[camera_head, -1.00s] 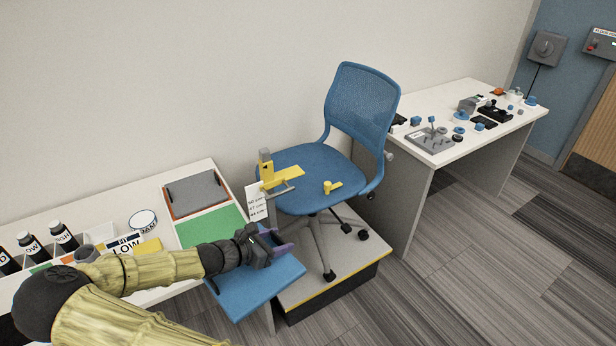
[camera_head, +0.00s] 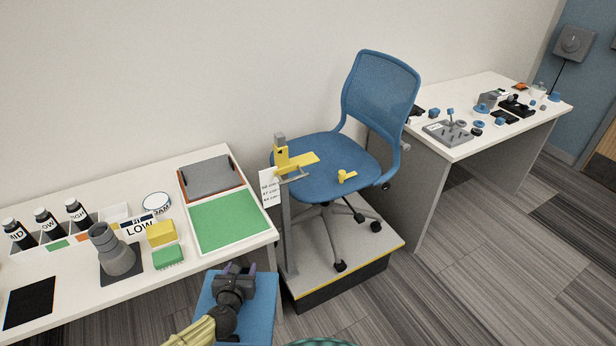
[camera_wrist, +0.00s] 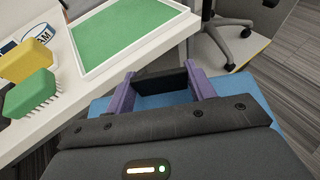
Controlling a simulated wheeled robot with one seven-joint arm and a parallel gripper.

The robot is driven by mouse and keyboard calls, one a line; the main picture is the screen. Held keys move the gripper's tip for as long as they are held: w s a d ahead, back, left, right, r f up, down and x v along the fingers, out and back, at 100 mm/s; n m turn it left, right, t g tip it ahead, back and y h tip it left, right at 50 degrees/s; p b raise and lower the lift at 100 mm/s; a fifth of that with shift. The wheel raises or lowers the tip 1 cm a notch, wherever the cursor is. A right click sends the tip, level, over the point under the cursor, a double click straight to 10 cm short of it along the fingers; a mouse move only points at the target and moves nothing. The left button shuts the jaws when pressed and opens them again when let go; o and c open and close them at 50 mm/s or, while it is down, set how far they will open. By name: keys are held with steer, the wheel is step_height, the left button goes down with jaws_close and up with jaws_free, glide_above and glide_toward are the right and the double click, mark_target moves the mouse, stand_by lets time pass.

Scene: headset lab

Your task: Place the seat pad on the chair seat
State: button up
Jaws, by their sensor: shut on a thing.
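The blue seat pad (camera_head: 263,302) is a flat square held in front of the left table, at the bottom of the head view. My gripper (camera_head: 238,268) is over the pad, shut on a dark upright piece that appears to be the pad's grip. In the wrist view this piece sits between the purple fingers (camera_wrist: 160,82), with the blue pad (camera_wrist: 244,92) spreading out below. The blue chair (camera_head: 382,92) stands upright beyond, to the right of the pad. Its chair seat (camera_head: 325,182) has a small yellow piece (camera_head: 346,176) on or just above it.
A grey post with a yellow arm (camera_head: 297,162) and a white card (camera_head: 269,187) stands at the seat's left edge. The chair stands on a grey platform (camera_head: 365,255). The left table (camera_head: 205,262) holds bottles, brushes and a green mat (camera_head: 228,220). Another table (camera_head: 455,150) stands at right.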

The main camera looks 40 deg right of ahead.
mark_target(207, 276)
steer(key=w+a+n+t+y, duration=0.1)
steer(key=a+n+y, duration=0.1)
steer(key=y, duration=0.1)
steer(key=w+a+n+t+y+b, duration=0.1)
steer(key=a+n, duration=0.1)
steer(key=shift+w+f+t, duration=0.2)
steer(key=shift+w+t, duration=0.1)
steer(key=a+n+y, duration=0.1)
steer(key=a+r+n+y, duration=0.1)
steer(key=y, duration=0.1)
steer(key=w+a+r+n+t+y, duration=0.1)
steer(key=a+n, duration=0.1)
steer(key=shift+a+y+b, duration=0.1)
steer(key=shift+y+b, duration=0.25)
steer(key=shift+y, duration=0.05)
steer(key=shift+a+r+n, duration=0.15)
steer(key=shift+a+n, duration=0.05)
steer(key=shift+n, duration=0.1)
